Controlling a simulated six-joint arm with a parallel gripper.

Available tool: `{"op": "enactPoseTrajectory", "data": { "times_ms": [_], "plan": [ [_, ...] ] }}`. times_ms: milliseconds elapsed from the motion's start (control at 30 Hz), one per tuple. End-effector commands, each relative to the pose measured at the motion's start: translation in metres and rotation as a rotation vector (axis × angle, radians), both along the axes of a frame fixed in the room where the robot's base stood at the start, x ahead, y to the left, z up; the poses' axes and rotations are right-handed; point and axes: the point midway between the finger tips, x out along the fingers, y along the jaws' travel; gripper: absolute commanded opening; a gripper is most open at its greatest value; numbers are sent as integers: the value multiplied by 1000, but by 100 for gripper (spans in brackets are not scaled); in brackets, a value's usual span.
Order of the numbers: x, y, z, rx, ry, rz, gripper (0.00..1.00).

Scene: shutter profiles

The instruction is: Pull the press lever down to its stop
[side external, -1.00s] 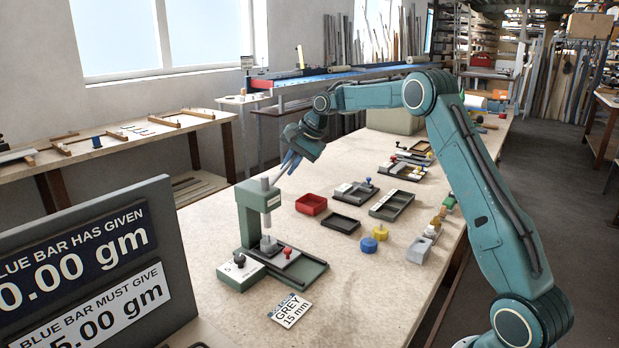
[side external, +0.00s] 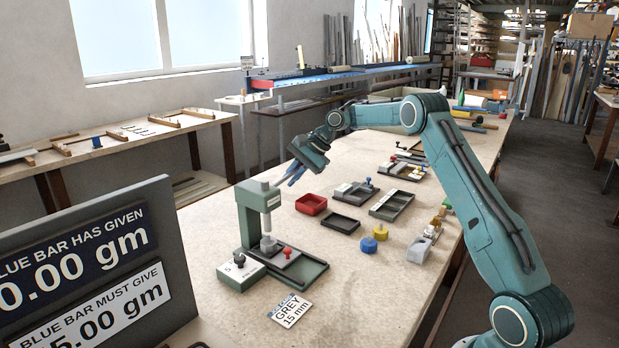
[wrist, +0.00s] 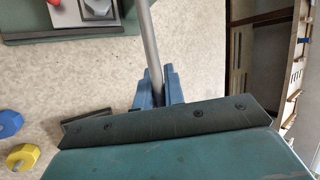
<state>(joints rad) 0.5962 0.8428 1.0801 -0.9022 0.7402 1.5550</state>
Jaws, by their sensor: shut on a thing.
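The green press (side external: 246,215) stands at the front left of the bench, with a grey ram over its base. The press lever, a plain grey rod (wrist: 146,38), runs down the wrist view between my blue fingers. In the side view it is thin and partly hidden at my fingers. My gripper (side external: 290,174) is shut on the lever, to the upper right of the press head. The fingers also show in the wrist view (wrist: 157,76). Whether the lever touches its stop cannot be seen.
A red bin (side external: 311,204), a yellow knob (side external: 368,245) and a blue knob (side external: 381,232) stand to the right. A sign board (side external: 150,220) fills the front left.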

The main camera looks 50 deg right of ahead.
Motion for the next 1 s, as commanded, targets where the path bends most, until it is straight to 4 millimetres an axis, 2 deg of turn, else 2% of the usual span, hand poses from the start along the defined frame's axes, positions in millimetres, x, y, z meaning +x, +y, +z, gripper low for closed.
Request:
{"op": "enactPoseTrajectory", "data": {
  "times_ms": [433,900,1000],
  "plan": [
    [-1,3,-36,-1,13,-1,0],
    [-2,18,-71,273,18,9,0],
    [-3,24,-76,278,20,11,0]
  ]
}}
